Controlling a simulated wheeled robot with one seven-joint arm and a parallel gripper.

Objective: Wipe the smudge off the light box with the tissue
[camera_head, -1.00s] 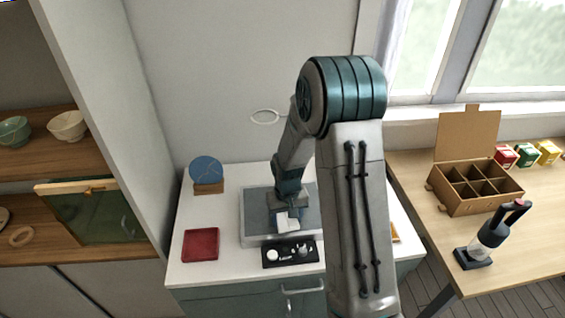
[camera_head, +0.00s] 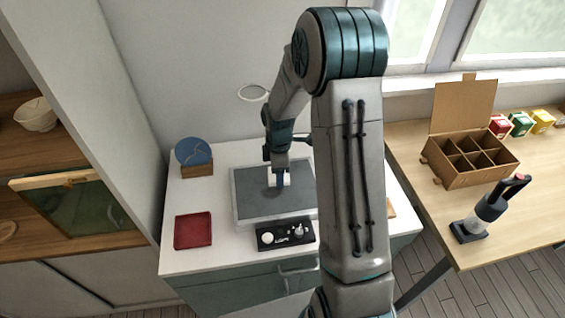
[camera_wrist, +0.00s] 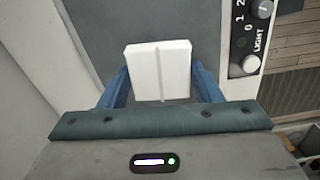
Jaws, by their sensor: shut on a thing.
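The light box (camera_head: 251,205) stands on the white counter, with a grey top face and a pale frame. My gripper (camera_wrist: 160,85) is shut on the tissue (camera_wrist: 158,70), a white folded pad with a crease down its middle. In the head view the tissue (camera_head: 287,180) shows small and white at my gripper (camera_head: 279,182), over the middle of the light box. The grey face also shows in the wrist view (camera_wrist: 98,40). I cannot tell whether the tissue touches it. I see no smudge; it may be hidden under the tissue or gripper.
A black control panel (camera_head: 272,246) with knobs lies at the light box's front edge. A red tray (camera_head: 193,231) is at front left, a blue disc on a wooden stand (camera_head: 194,153) behind it. A divided cardboard box (camera_head: 455,176) stands on the right-hand table.

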